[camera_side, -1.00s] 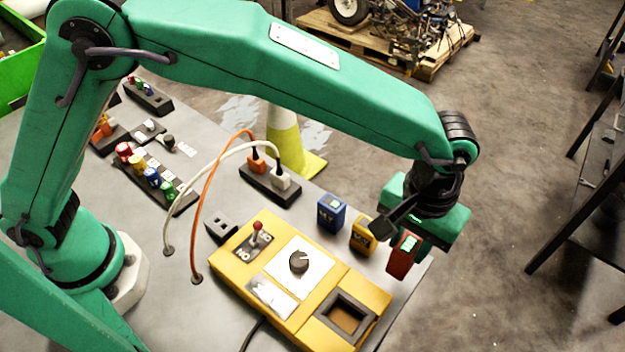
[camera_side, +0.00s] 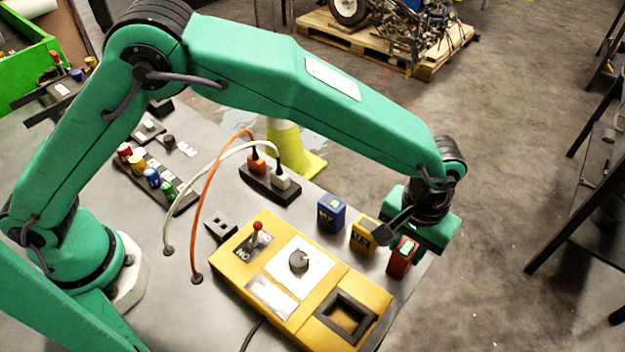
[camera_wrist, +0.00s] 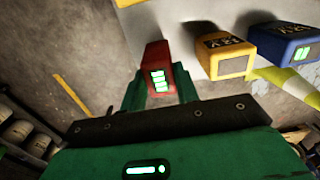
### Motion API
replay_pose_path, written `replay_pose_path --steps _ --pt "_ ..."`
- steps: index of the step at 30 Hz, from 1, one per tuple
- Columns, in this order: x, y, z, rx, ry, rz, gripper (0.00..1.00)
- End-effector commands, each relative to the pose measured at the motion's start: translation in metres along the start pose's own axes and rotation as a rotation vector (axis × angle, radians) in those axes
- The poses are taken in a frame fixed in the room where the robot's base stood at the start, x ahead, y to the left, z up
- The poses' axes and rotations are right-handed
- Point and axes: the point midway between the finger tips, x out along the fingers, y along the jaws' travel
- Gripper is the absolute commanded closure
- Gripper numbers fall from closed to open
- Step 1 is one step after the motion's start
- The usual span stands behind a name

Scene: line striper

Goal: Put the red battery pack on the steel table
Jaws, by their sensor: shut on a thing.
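The red battery pack (camera_side: 402,257) is at the right end of the steel table (camera_side: 215,325), with a lit green display on its top. My gripper (camera_side: 405,238) is shut on it from above. The wrist view also shows the red pack (camera_wrist: 158,72) between the two green fingers (camera_wrist: 157,90). The pack looks upright and at or very near the table top; I cannot tell whether its base touches.
A yellow pack (camera_side: 363,235) stands just left of the red one, and a blue pack (camera_side: 331,213) beyond it. The yellow control box (camera_side: 262,265) with an empty square socket (camera_side: 346,317) lies in front. The table's right edge is close by.

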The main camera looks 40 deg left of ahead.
Motion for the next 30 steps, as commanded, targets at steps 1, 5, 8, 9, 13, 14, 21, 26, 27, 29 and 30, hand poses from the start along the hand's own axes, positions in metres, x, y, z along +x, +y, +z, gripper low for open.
replay_pose_path --steps 1,5,8,9,13,14,21,26,27,29,30 --pt "0.0003 0.0003 -0.0002 0.000 0.001 0.001 0.89" --pt "0.0000 0.0004 -0.0003 0.000 0.001 0.002 0.89" --pt "0.0001 0.0004 -0.0003 0.000 0.001 0.002 0.89" --pt "0.0007 0.0004 -0.0003 0.000 0.001 0.002 0.89" --pt "0.0033 0.0002 -0.0002 0.000 0.001 0.001 0.66" --pt "0.0032 0.0002 -0.0002 0.000 0.001 0.001 0.60" --pt "0.0030 0.0002 -0.0002 0.000 0.001 0.001 0.48" --pt "0.0021 0.0002 -0.0002 0.000 0.001 0.001 0.48" --pt "0.0012 0.0003 -0.0002 0.000 0.001 0.001 0.48" --pt "-0.0010 0.0003 -0.0002 0.000 0.001 0.001 0.48" --pt "-0.0031 0.0004 -0.0003 0.000 0.002 0.002 0.48"
